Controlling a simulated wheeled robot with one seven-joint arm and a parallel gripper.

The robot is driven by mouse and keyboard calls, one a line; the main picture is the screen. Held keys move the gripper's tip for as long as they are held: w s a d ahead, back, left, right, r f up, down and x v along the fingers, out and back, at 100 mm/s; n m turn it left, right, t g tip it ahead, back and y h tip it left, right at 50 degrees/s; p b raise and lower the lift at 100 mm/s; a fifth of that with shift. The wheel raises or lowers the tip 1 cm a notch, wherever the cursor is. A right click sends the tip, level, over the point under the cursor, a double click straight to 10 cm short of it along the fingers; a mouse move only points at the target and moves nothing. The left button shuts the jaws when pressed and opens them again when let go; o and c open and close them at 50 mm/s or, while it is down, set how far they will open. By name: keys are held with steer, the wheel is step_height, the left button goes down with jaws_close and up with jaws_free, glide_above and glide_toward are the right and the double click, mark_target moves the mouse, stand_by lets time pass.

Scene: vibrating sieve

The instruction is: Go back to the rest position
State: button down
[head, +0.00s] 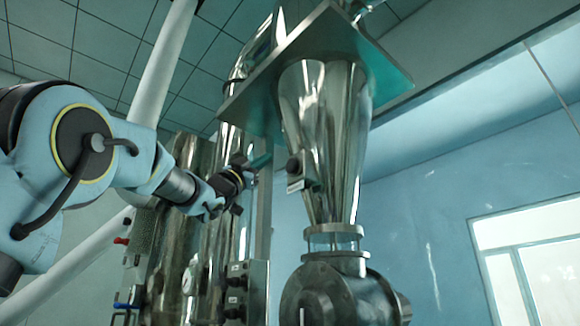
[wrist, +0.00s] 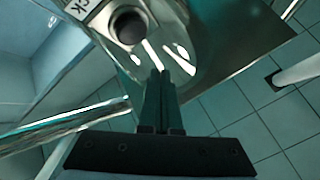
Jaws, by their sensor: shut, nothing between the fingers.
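My gripper (head: 262,160) is at the end of my light blue arm, in the middle of the head view. It is left of the shiny metal hopper (head: 320,110), with its fingers pointing toward it. In the wrist view my gripper (wrist: 160,76) has its two dark teal fingers together, with nothing seen between them. A black knob (wrist: 128,25) on the hopper lies beyond the fingertips, up and left of them. The fingertips look apart from it. The same knob (head: 294,167) shows in the head view, on a small labelled box.
Tall metal cylinders (head: 190,250) stand behind and below my arm. A control box (head: 246,290) with dark knobs is on the column beneath my gripper. A wide metal plate (head: 385,75) juts out above. A rounded metal housing (head: 335,295) sits under the hopper.

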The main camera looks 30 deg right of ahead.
stand_by(0.4)
